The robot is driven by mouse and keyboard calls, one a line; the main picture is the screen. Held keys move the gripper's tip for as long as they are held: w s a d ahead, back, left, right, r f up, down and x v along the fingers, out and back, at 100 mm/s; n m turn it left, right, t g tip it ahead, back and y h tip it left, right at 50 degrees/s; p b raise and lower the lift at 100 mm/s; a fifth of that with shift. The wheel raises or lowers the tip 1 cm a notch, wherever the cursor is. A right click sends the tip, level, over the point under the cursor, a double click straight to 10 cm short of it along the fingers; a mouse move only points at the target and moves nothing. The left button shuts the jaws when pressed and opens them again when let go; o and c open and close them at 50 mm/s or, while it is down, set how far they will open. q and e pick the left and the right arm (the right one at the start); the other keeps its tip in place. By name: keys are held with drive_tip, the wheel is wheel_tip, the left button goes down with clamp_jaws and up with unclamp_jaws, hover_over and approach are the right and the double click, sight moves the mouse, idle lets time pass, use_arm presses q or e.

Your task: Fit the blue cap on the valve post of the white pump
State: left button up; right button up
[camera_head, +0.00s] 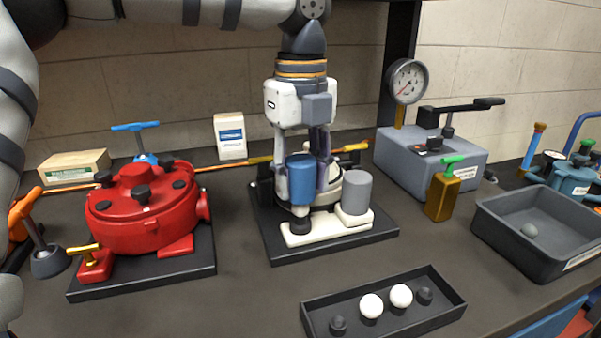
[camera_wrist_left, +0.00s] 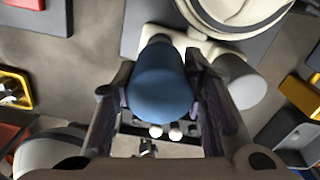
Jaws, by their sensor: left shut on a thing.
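The white pump (camera_head: 328,227) stands on a dark plate in the middle of the bench, with a grey cylinder (camera_head: 356,193) at its right. My left gripper (camera_head: 306,172) points straight down and is shut on the blue cap (camera_head: 302,182). The cap is upright at the pump's front left, directly above a short dark post part (camera_head: 300,223) on the white base. I cannot tell how far the cap sits over the post. In the left wrist view the cap (camera_wrist_left: 164,88) is between both fingers and hides what is under it. My right gripper is not in view.
A red pump (camera_head: 145,222) stands to the left. A dark tray (camera_head: 440,318) with white and dark knobs lies in front. A yellow block with a green handle (camera_head: 442,196), a grey gauge unit (camera_head: 430,155) and a grey bin (camera_head: 490,228) are to the right.

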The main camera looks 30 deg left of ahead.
sight(300, 210)
use_arm(q)
drive_tip(key=shift+f, duration=3.15)
drive_tip(key=o, duration=1.1)
drive_tip(key=shift+r, duration=3.05)
wheel_tip(300, 210, up, 12)
